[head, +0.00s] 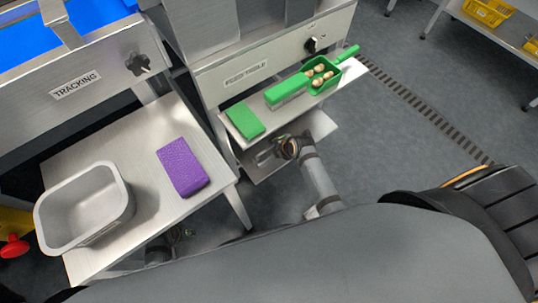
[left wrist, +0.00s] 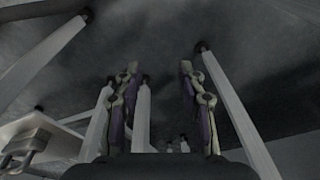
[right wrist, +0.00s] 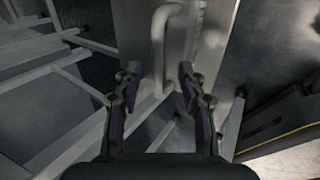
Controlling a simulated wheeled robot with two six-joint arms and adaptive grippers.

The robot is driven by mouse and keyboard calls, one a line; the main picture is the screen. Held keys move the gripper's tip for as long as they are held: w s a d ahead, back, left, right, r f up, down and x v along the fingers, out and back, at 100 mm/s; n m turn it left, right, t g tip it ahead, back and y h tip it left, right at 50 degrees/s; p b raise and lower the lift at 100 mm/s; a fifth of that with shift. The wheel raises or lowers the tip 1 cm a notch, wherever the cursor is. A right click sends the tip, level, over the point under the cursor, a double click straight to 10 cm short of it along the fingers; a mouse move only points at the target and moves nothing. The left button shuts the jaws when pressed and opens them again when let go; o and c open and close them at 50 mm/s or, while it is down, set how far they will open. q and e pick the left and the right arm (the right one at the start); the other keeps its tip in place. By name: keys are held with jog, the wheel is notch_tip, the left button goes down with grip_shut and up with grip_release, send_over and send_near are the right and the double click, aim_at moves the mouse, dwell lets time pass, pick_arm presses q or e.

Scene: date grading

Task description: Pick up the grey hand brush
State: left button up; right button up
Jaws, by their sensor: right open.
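No plainly grey hand brush shows. A brush-like thing with a green back and pale grey bristles (head: 287,91) lies on the feed table shelf (head: 262,107) in the head view. A green scoop (head: 334,85) with several pale brown dates in it lies at its right, close against it. My right gripper (head: 265,156) is open and empty, lower than the shelf and in front of it; it also shows in the right wrist view (right wrist: 160,72). My left gripper (left wrist: 158,70) is open and empty in the left wrist view, among table legs.
A green block (head: 245,121) lies at the shelf's left end. The left steel table (head: 140,225) bears a purple block (head: 182,167) and a grey metal tub (head: 62,222). Table legs stand near my left gripper.

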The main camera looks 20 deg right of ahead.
aim_at(271, 146)
jog(key=b+x, duration=0.2)
jog(key=x, duration=0.3)
jog(key=shift+w+b, duration=0.15)
jog(key=shift+b, duration=0.2)
pick_arm(q)
notch_tip(271, 146, up, 8)
jog(key=d, duration=0.2)
jog(key=shift+w+r, duration=0.15)
jog(key=shift+r, duration=0.1)
pick_arm(e)
grip_shut()
